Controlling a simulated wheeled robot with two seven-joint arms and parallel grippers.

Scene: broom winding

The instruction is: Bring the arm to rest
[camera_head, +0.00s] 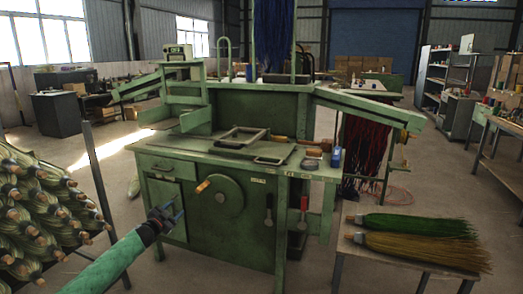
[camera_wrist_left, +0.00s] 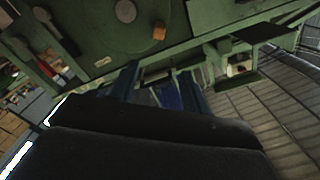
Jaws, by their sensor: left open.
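My left arm (camera_head: 112,262) comes in from the lower left of the head view. Its gripper (camera_head: 176,212) is open and empty, in front of the left part of the green winding machine (camera_head: 255,215). The gripper's blue fingers (camera_wrist_left: 165,92) show in the left wrist view, with nothing between them. The machine's round disc (camera_head: 222,202) with its wooden crank knob (camera_head: 203,187) is just right of the fingertips. The knob also shows in the wrist view (camera_wrist_left: 159,31). My right gripper is not in either view.
A rack of bundled broom heads (camera_head: 38,215) stands close on the left. A green broom head (camera_head: 415,226) and a yellowish one (camera_head: 415,248) lie on a low table (camera_head: 352,270) at the right. Open floor (camera_head: 425,170) lies beyond that table.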

